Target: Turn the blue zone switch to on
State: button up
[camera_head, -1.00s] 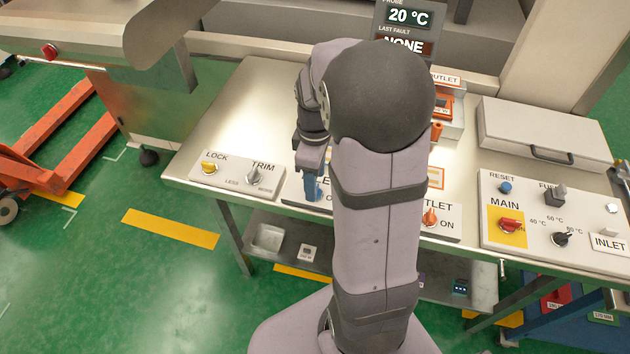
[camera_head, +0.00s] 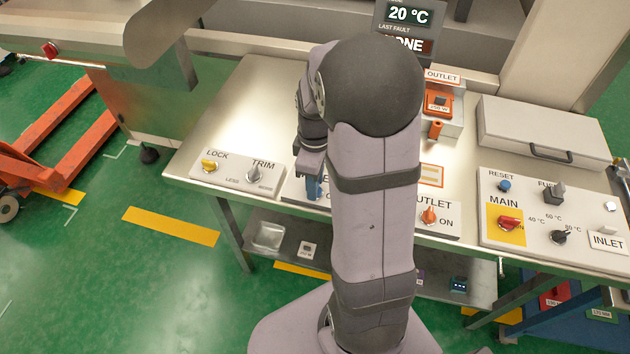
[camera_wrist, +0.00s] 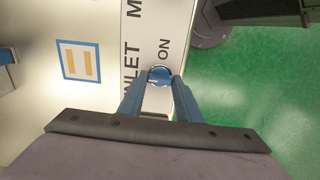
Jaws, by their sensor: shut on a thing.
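The blue zone switch (camera_wrist: 159,73) is a round blue knob on a pale panel (camera_wrist: 157,100), in the wrist view. The panel carries the words INLET and ON. My gripper (camera_wrist: 161,81) has its two blue fingers on either side of the knob and is shut on it. Which way the knob points cannot be told, as the fingers cover most of it. In the head view my gripper (camera_head: 314,188) reaches down to the panel at the table's front, and the knob is hidden there.
Left of my gripper is a panel with a yellow LOCK knob (camera_head: 209,165) and a grey TRIM knob (camera_head: 254,176). To the right are an orange OUTLET knob (camera_head: 429,215) and a red MAIN switch (camera_head: 509,223). A blue-framed plate (camera_wrist: 79,62) lies beside the panel.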

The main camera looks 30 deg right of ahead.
jog(key=shift+m, duration=0.3)
jog(key=m+p, duration=0.1)
jog(key=m, duration=0.8)
jog(key=shift+p, duration=0.35)
jog(key=m, duration=0.4)
jog(key=shift+p, duration=0.3)
jog(key=shift+m, duration=2.2)
jog(key=o, duration=1)
jog(key=shift+o, duration=0.2)
jog(key=shift+r, duration=0.15)
